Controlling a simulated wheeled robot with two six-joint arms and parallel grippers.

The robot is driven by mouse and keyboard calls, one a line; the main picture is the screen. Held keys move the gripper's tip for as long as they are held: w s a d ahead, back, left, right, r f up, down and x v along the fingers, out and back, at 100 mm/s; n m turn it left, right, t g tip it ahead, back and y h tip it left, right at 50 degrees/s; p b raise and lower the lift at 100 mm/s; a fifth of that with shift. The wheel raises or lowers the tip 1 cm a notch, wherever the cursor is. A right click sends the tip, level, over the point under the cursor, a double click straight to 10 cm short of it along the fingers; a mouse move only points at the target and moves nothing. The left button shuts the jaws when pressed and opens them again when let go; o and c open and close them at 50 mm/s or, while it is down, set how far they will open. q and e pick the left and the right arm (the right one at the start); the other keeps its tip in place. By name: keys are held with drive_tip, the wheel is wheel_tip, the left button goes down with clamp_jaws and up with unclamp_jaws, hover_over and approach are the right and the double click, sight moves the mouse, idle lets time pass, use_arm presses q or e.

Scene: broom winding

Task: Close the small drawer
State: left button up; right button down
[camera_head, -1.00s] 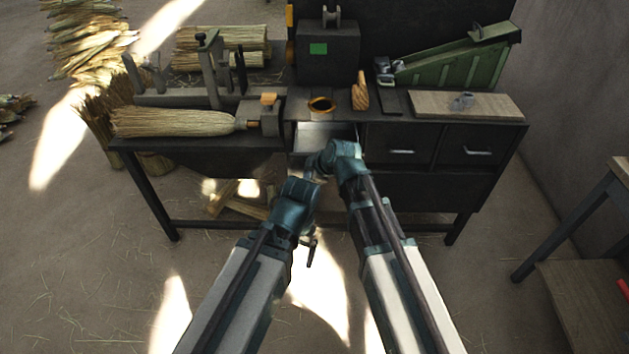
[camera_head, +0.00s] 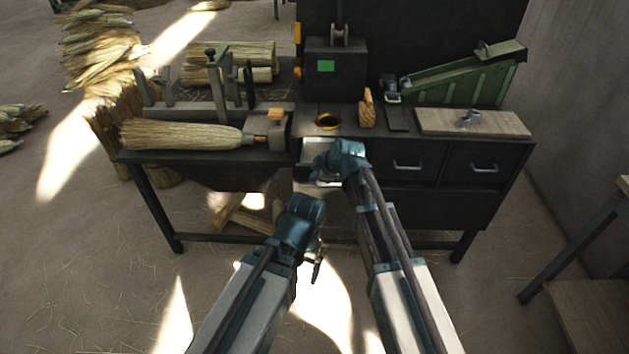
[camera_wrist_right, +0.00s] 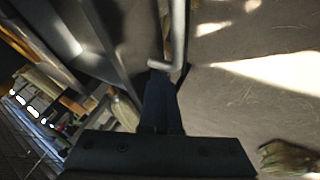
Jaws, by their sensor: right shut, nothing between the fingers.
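The small drawer (camera_head: 313,148) stands partly open below the bench top, left of the two shut drawers. Its pale interior shows in the head view, partly hidden by my right wrist. My right gripper (camera_head: 325,178) is at the drawer's front and is shut and empty. In the right wrist view the shut fingers (camera_wrist_right: 160,85) lie close to the bar handle (camera_wrist_right: 178,40) beside the drawer's front; I cannot tell whether they touch. My left gripper (camera_head: 317,264) hangs low in front of the bench, away from the drawer; its jaws are not clear.
The dark workbench (camera_head: 440,205) carries a straw broom (camera_head: 180,134) in a holder, a brush (camera_head: 367,108), a green sloped device (camera_head: 465,78) and a wooden board (camera_head: 470,122). A side table (camera_head: 590,235) stands at the right. Straw bundles lie on the left.

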approach(317, 146)
drive_tip(key=a+f, duration=0.1)
drive_tip(key=s+a+f, duration=0.1)
drive_tip(key=a+f, duration=0.1)
drive_tip(key=shift+s+a+f, duration=0.1)
drive_tip(key=shift+s+a, duration=0.1)
drive_tip(key=shift+a, duration=0.1)
drive_tip(key=shift+w, duration=0.2)
